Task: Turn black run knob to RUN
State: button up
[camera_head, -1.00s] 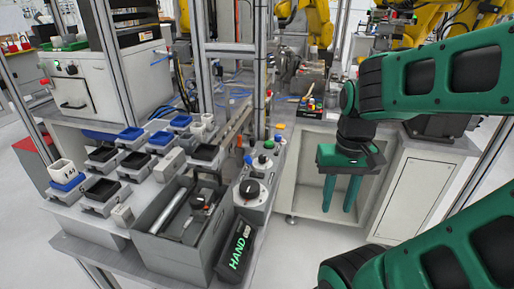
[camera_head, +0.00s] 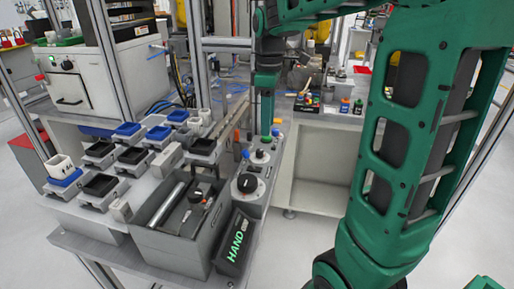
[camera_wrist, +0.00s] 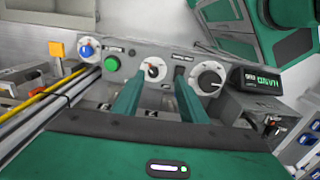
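A large black knob (camera_head: 248,183) sits on a pale round dial on the grey control panel. It also shows in the wrist view (camera_wrist: 209,78), right of my fingers. A smaller knob (camera_wrist: 154,70) with a white dial and red mark appears between my fingertips in the wrist view. The knob labels are too small to read. My gripper (camera_head: 264,122) points down above the far part of the panel. In the wrist view my gripper (camera_wrist: 156,84) has its two green fingers apart with nothing held. Whether the fingertips touch the panel cannot be told.
A display (camera_head: 236,243) reading HAND stands at the panel's near end. A green button (camera_wrist: 112,63) and a blue button (camera_wrist: 86,48) are on the panel. A grey bin (camera_head: 180,245) with tools is left of the panel. A metal post (camera_head: 194,60) rises behind.

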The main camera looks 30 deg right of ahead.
aim_at(259, 150)
jog(key=w+f, duration=0.1)
jog(key=f, duration=0.2)
jog(key=w+f+n, duration=0.1)
jog(key=f, duration=0.3)
jog(key=a+f+n, duration=0.1)
jog(key=f, duration=0.2)
jog(key=shift+w+f, duration=0.2)
jog(key=shift+w, duration=0.2)
